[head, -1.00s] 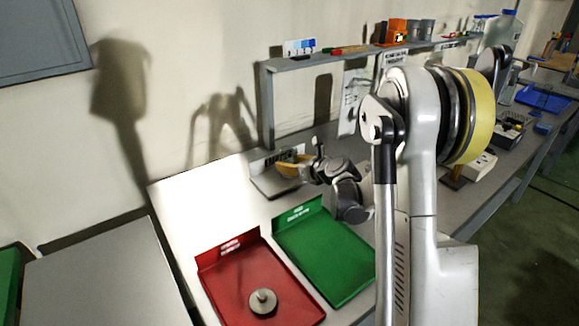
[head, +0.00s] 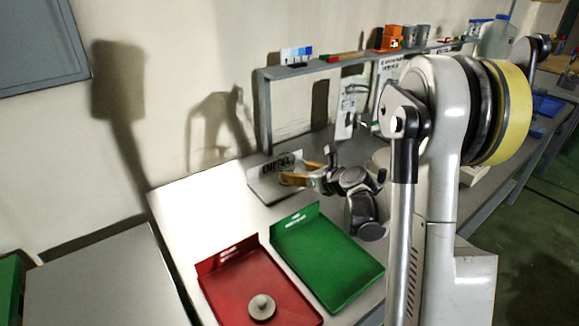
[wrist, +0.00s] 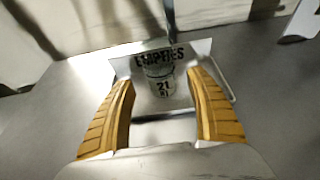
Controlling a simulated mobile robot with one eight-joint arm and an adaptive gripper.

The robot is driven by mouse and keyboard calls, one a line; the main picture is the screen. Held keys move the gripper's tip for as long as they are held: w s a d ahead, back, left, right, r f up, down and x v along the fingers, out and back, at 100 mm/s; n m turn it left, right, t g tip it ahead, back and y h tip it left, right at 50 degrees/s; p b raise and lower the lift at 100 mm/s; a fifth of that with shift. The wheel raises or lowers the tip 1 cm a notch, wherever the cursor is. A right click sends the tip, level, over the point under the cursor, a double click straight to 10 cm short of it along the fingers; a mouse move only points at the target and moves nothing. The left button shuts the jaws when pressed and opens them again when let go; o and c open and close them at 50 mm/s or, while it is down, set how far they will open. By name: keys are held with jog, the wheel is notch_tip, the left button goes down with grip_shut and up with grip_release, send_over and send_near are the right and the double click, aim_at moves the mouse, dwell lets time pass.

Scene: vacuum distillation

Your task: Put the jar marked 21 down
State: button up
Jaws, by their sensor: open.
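The clear jar marked 21 (wrist: 161,88) stands upright on the metal tray labelled EMPTIES (wrist: 204,46) in the wrist view. The tray also shows in the head view (head: 262,187), where I cannot make out the jar clearly. My gripper (wrist: 160,79) is open, its two yellow-brown fingers spread left and right of the jar with gaps on both sides. The jar appears at or just beyond the fingertips. In the head view my gripper (head: 287,178) is low over the tray's right side.
A green tray (head: 325,265) and a red tray (head: 225,285) lie nearer on the bench. A grey round weight-like object (head: 262,307) sits in the red one. A raised shelf (head: 320,66) with small items runs behind. The bench left of the EMPTIES tray is clear.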

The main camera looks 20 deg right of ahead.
jog(key=s+a+r+n+g, duration=0.1)
jog(key=s+a+r+n, duration=0.1)
jog(key=s+a+n, duration=0.2)
jog(key=s+a+r+n+g, duration=0.1)
jog(key=s+a+r+n, duration=0.2)
jog(key=s+a+n, duration=0.1)
jog(key=s+a+r+n+g+p, duration=0.1)
jog(key=s+a+r+n+g, duration=0.1)
jog(key=s+a+n, duration=0.2)
jog(key=shift+s+a+r+n, duration=0.1)
jog(key=shift+s+r+n, duration=0.1)
jog(key=shift+s+n, duration=0.65)
jog(key=shift+s+a+r+n, duration=0.15)
jog(key=shift+s+n, duration=0.35)
jog(key=shift+n, duration=0.65)
jog(key=s+a+n+g+h, duration=0.2)
jog(key=s+a+n, duration=0.1)
jog(key=s+n, duration=1.3)
jog(key=shift+s+a+r+n+h, duration=0.2)
jog(key=shift+a+r+n+h, duration=0.1)
jog(key=shift+n, duration=0.6)
